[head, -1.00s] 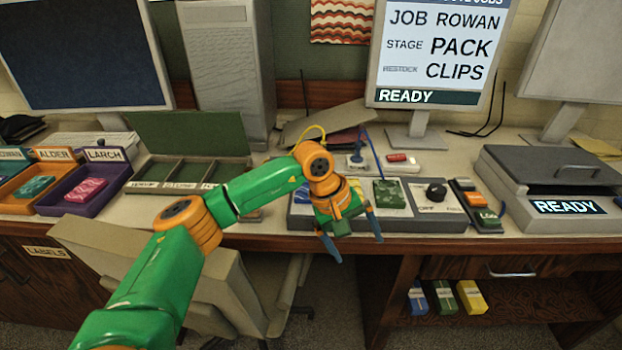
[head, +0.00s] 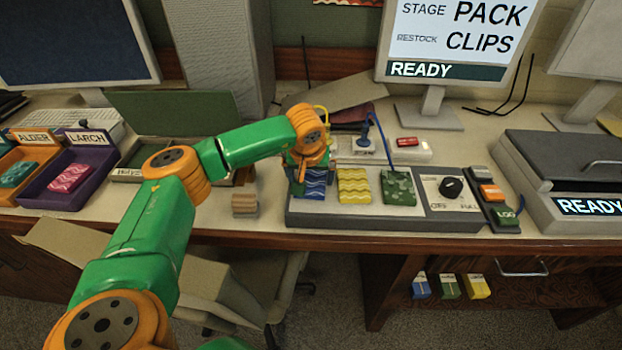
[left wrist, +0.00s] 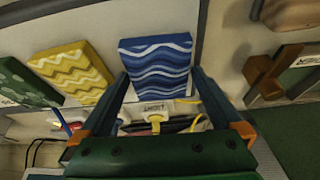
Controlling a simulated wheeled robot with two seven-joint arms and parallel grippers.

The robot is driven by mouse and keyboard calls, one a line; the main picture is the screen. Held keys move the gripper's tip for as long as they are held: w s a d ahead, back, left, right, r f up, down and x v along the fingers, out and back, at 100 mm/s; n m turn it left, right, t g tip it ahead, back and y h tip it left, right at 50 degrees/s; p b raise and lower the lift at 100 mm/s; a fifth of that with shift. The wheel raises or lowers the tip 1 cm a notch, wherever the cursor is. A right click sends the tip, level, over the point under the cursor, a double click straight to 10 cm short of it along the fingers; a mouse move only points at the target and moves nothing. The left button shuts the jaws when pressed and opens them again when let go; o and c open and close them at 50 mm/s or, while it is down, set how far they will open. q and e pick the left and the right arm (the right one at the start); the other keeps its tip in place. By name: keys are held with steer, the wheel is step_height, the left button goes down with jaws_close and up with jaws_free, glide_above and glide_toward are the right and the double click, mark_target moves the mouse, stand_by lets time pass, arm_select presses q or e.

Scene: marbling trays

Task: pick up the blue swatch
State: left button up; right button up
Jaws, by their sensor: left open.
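The blue swatch (head: 314,183), with pale wavy lines, lies at the left end of the grey panel on the desk. In the left wrist view it also shows (left wrist: 158,62), between and just beyond the fingertips. My left gripper (head: 310,178) is over it in the head view, partly hiding it. In the left wrist view my left gripper (left wrist: 155,80) is open, with one blue finger on each side of the swatch's near part. I cannot tell whether the fingers touch it. My right gripper is not in view.
A yellow swatch (head: 354,186) and a green swatch (head: 398,188) lie to the right on the panel (head: 337,213). A dark knob (head: 451,187) is farther right. A small brown wooden block (head: 244,204) stands left of the panel. Purple tray (head: 97,156) holds a pink swatch.

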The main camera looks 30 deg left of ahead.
arm_select(q)
steer(key=shift+s+d+r, duration=0.15)
steer(key=shift+s+r, duration=0.05)
steer(key=c, duration=1)
steer(key=shift+w, duration=0.1)
steer(key=shift+c, duration=0.3)
